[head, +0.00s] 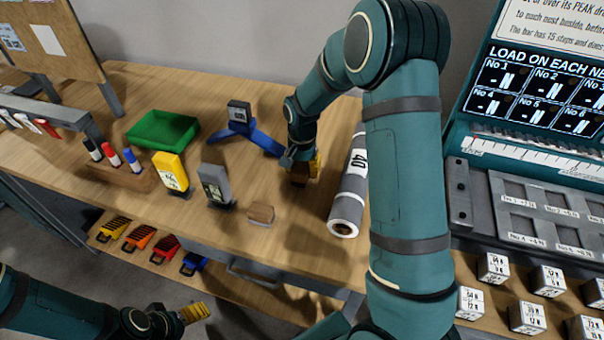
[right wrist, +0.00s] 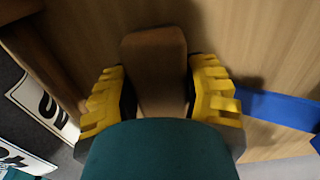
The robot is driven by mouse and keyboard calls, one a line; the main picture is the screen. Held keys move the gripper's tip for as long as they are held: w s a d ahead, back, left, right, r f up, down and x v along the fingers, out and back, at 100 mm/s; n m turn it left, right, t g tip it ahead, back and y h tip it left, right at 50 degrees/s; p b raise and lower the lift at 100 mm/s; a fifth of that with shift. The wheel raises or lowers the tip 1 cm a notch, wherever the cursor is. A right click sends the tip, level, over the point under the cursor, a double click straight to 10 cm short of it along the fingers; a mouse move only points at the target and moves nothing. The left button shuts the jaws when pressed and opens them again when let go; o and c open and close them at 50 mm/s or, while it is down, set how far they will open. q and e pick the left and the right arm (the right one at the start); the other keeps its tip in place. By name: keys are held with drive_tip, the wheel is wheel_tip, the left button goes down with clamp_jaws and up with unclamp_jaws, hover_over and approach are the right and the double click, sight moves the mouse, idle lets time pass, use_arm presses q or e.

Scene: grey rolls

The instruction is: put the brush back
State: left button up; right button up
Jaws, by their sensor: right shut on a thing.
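My right gripper (head: 303,170) is over the wooden bench, between the blue stand and the grey roll. In the right wrist view its yellow fingers lie on both sides of a brown wooden piece (right wrist: 154,62) with rounded corners, which looks like the brush. The gripper is shut on it. In the head view the piece (head: 298,179) is mostly hidden by the fingers, and I cannot tell whether it touches the bench. My left gripper (head: 190,313) is low at the bottom left, away from the bench top; its finger gap is unclear.
A grey roll marked 40 (head: 349,190) lies right of the gripper. A blue stand (head: 245,130), green tray (head: 163,130), yellow box (head: 171,172), grey device (head: 216,186) and small wooden block (head: 261,213) are left. A pen holder (head: 128,177) is farther left.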

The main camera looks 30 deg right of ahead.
sight(302, 164)
wheel_tip(302, 164, down, 2)
drive_tip(key=shift+r, duration=0.1)
drive_tip(key=o, duration=1.1)
wheel_tip(302, 164, up, 12)
drive_tip(key=shift+p, duration=1.25)
drive_tip(key=shift+r, duration=0.1)
